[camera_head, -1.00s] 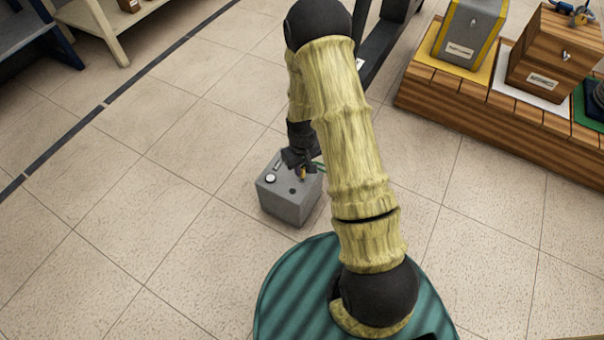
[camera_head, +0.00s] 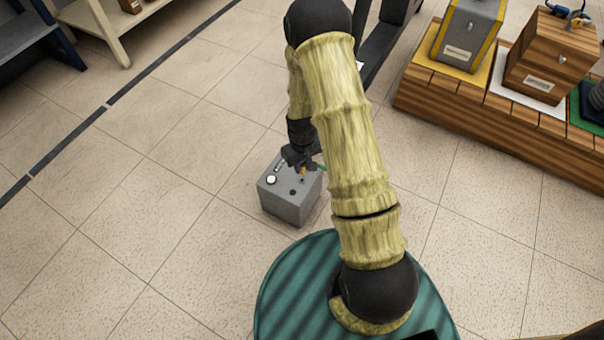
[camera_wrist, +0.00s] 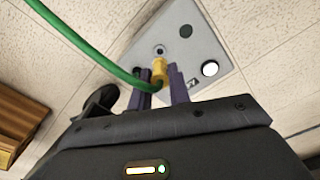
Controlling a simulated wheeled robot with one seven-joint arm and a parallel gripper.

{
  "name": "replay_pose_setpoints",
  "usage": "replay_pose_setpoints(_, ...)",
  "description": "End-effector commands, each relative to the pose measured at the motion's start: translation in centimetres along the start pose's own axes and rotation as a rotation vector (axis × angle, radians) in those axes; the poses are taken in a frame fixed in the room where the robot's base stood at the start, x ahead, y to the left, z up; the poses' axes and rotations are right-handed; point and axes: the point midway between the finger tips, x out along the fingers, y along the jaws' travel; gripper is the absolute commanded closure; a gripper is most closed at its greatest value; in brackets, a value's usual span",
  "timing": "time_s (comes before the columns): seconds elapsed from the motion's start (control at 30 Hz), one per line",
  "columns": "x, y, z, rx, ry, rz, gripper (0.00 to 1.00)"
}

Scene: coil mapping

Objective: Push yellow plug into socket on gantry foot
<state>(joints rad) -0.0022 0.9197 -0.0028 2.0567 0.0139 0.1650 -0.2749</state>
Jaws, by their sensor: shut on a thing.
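The yellow plug (camera_wrist: 159,70) is held between the purple fingers of my gripper (camera_wrist: 168,80), with a green cable (camera_wrist: 90,52) running off from it. The grey gantry foot box (camera_head: 288,204) stands on the floor in front of my base. On its top, the wrist view shows a ringed socket hole (camera_wrist: 159,50) just beyond the plug's tip. The plug appears above the box top, close beside this hole; whether it touches the box I cannot tell. In the head view my gripper (camera_head: 302,168) is over the box, and the plug shows small and partly covered.
The box top (camera_wrist: 200,45) also has a dark round spot (camera_wrist: 186,31) and a white round button (camera_wrist: 209,69). A wooden platform (camera_head: 480,115) with several cases stands at the right. A cream shelf (camera_head: 110,35) stands at upper left. The tiled floor at left is clear.

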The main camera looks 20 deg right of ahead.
Motion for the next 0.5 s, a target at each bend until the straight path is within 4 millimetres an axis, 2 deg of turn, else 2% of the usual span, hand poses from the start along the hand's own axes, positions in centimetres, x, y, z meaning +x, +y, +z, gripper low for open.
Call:
replay_pose_setpoints(0.03, -0.67, 0.0, -0.01, 0.0, 0.0, 0.0, 1.0)
replay_pose_setpoints(0.2, -1.44, 0.0, -0.01, 0.0, 0.0, 0.0, 1.0)
replay_pose_setpoints(0.5, -1.33, 0.0, 0.0, 0.0, 0.0, 0.0, 1.0)
